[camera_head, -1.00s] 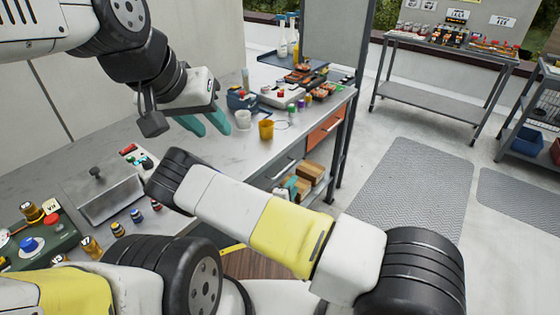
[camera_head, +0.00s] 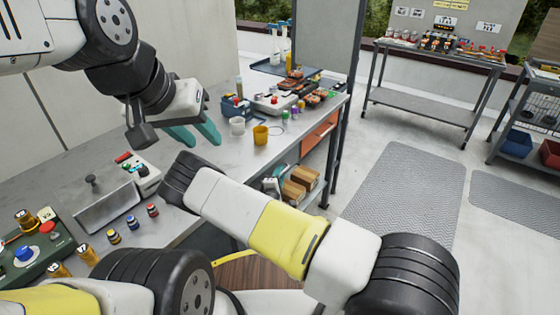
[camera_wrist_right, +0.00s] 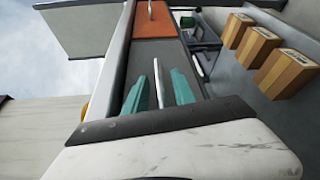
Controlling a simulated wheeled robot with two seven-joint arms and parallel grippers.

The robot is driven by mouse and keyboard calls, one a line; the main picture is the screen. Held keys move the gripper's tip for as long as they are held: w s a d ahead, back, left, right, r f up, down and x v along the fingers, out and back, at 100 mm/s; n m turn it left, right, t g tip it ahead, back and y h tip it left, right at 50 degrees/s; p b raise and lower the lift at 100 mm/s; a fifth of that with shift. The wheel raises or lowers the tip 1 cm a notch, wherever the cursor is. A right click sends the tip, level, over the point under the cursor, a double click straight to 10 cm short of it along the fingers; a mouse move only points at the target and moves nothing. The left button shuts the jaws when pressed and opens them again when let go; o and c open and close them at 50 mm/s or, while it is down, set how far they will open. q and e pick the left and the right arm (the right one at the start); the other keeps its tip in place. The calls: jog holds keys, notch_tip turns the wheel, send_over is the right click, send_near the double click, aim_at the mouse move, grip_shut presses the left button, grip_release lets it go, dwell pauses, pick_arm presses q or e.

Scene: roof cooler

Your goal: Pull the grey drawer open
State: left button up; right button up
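The grey drawer (camera_wrist_right: 148,58) is in the right wrist view, beside the orange drawer (camera_wrist_right: 155,22) under the counter. It looks shut. A pale upright bar, which looks like its handle (camera_wrist_right: 158,82), stands between the teal fingers of my right gripper (camera_wrist_right: 160,92). The fingers are apart, one on each side of the bar; I cannot tell whether they touch it. My left gripper (camera_head: 194,133) is open and empty above the counter.
The steel counter (camera_head: 212,165) carries a yellow cup (camera_head: 260,134), a white cup (camera_head: 237,127) and a blue caddy (camera_head: 235,107). Cardboard boxes (camera_head: 300,178) sit on a shelf below. Floor with a grey mat (camera_head: 405,190) lies free to the right.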

grip_shut()
dwell(1.4)
